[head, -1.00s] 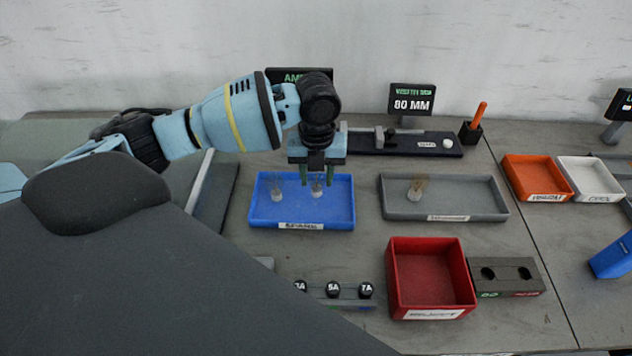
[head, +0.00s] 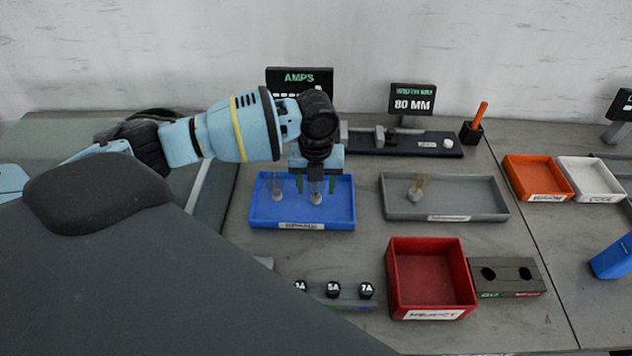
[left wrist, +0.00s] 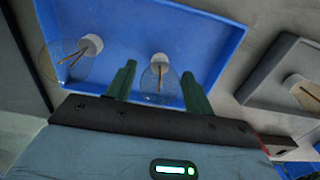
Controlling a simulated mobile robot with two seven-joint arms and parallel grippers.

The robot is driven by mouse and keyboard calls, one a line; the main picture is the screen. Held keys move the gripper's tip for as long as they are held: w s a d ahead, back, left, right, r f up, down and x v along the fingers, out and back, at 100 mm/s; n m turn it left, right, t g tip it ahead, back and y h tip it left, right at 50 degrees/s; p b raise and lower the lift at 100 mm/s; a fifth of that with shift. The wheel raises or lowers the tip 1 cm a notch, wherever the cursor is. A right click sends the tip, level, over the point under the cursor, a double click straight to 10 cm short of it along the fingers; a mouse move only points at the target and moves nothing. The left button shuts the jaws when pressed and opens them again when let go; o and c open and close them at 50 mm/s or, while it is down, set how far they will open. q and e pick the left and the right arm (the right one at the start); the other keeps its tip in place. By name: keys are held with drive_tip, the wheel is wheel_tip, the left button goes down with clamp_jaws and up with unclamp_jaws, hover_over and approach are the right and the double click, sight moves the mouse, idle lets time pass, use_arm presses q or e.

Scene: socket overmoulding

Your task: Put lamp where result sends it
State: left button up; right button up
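Two clear lamps with white bases are in the blue tray (head: 262,215). One lamp (head: 277,188) is at the tray's left and the other lamp (head: 316,198) is near its middle. My left gripper (head: 316,187) points down into the tray over the middle lamp. In the left wrist view its green fingers (left wrist: 158,70) are open, one on each side of that lamp (left wrist: 158,80), with gaps on both sides. A third lamp (head: 417,188), amber-tinted, lies in the grey tray (head: 470,198). My right gripper is not in view.
A red REJECT box (head: 430,270) stands in front, beside a dark block with two holes (head: 506,277). Orange (head: 538,178) and white (head: 590,180) trays are at right. An 80 MM display (head: 412,100) and AMPS display (head: 300,80) stand behind. Several black knobs (head: 333,289) are in front.

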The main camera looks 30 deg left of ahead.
use_arm(q)
drive_tip(key=shift+o, duration=0.6)
drive_tip(key=shift+r, duration=0.25)
wheel_tip(320, 180, up, 11)
drive_tip(key=shift+p, duration=0.45)
drive_tip(key=shift+r, duration=0.4)
